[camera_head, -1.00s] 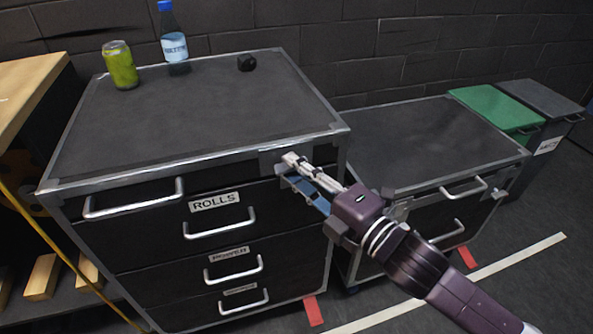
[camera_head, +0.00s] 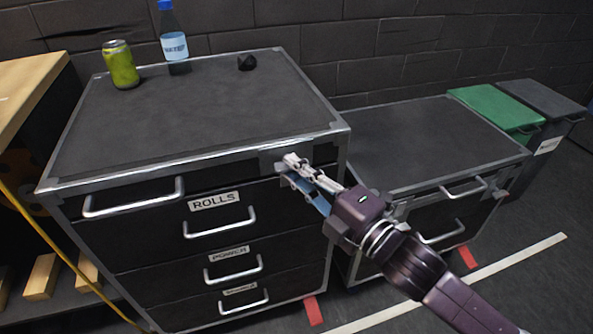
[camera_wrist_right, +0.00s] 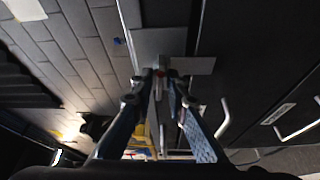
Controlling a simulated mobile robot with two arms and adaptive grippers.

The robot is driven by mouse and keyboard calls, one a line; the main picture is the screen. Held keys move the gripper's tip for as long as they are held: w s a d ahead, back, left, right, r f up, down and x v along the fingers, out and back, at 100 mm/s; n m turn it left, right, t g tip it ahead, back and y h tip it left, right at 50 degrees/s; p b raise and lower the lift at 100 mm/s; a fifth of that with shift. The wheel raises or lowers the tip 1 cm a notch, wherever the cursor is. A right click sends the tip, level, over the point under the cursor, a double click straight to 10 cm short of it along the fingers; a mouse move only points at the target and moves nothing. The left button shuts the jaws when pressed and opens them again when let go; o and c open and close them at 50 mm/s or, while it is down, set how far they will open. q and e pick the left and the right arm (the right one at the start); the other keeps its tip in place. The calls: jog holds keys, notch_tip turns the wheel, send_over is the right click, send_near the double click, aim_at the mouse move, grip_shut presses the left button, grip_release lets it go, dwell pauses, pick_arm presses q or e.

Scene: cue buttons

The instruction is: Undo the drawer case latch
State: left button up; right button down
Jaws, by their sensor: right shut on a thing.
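The drawer case (camera_head: 190,125) is a black cabinet with grey metal edges, several drawers and bar handles. Its latch plate (camera_head: 271,167) sits at the top right of the front, and the plate also shows in the right wrist view (camera_wrist_right: 203,66). My right gripper (camera_head: 287,170) is at this plate. In the right wrist view my right gripper (camera_wrist_right: 166,80) has its fingertips closed on a small latch part (camera_wrist_right: 161,72), which they mostly hide. All the drawers look closed. My left gripper is not in view.
A green can (camera_head: 121,64), a blue-capped bottle (camera_head: 174,40) and a small black object (camera_head: 247,62) stand on the case top. A lower black cabinet (camera_head: 430,140) is on the right, with green and grey bins (camera_head: 497,108) beyond. A wooden-topped bench (camera_head: 25,90) stands left.

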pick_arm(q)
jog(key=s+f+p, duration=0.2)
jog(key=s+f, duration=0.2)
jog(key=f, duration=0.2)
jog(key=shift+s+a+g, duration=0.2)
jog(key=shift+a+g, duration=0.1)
pick_arm(e)
jog(key=shift+s+a+f+m+t+h, duration=0.1)
jog(key=shift+m+t+h, duration=0.95)
jog(key=shift+m, duration=2.55)
jog(key=shift+w+a+f+m+t+h, duration=0.1)
jog(key=shift+m+t+h, duration=0.9)
jog(key=shift+m, duration=2.6)
jog(key=shift+s+a+f+m+t+h, duration=0.1)
jog(key=shift+m+t+h, duration=0.25)
jog(key=shift+m+t, duration=2.3)
jog(key=shift+m+g, duration=0.95)
jog(key=shift+g, duration=0.05)
jog(key=c, duration=2.1)
grip_release()
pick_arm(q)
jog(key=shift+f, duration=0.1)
